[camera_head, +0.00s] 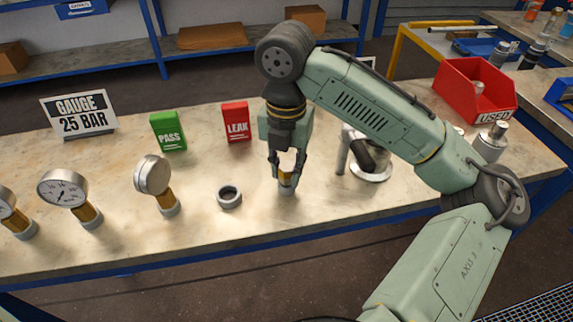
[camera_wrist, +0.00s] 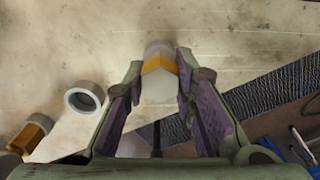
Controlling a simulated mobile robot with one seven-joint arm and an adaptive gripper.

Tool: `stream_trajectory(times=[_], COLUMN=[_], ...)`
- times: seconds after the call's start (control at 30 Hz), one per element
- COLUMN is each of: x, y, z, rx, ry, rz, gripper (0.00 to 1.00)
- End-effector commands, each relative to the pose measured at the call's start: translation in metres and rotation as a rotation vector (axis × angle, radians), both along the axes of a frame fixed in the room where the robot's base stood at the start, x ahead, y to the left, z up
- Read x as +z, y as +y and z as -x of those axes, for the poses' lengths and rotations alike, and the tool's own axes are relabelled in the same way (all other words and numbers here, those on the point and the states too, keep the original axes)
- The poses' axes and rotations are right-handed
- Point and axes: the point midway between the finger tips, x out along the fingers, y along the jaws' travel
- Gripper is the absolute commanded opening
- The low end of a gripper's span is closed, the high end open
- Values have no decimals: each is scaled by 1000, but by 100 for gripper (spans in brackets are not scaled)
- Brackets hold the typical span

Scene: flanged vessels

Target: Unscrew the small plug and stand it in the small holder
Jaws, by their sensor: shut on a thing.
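My gripper (camera_head: 287,168) points down over the bench and is shut on the small plug (camera_head: 286,178), a piece with a pale top and a brass-coloured collar. In the wrist view the plug (camera_wrist: 160,84) lies between the two finger pads of my gripper (camera_wrist: 160,92). The plug looks upright. Its lower end meets a small grey ring-shaped base (camera_head: 287,191), which appears to be the small holder and stands on the bench. I cannot tell how deep the plug sits in it. A silver flanged vessel (camera_head: 372,174) stands to the right, partly hidden by my arm.
A wider, empty grey ring (camera_head: 229,197) lies just left of my gripper. Several gauges (camera_head: 153,176) stand in grey bases further left. Behind are a green PASS block (camera_head: 168,131), a red LEAK block (camera_head: 236,121) and a gauge sign (camera_head: 80,114). A red USED bin (camera_head: 470,88) is at right.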

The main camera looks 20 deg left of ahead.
Motion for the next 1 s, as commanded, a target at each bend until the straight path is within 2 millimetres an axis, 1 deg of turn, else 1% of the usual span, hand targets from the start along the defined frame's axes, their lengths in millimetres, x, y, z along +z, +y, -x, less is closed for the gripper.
stream_trajectory(times=[0.27,0.3,0.6,0.63,0.9,1.0], x=[-9,-8,-8,-8,-8,-3], y=[0,0,0,0,0,0], z=[0,0,0,0,0,0], rx=[0,0,0,0,0,-1], ry=[0,0,0,0,0,-2], rz=[0,0,0,0,0,1], gripper=[0,26,46,48,48,48])
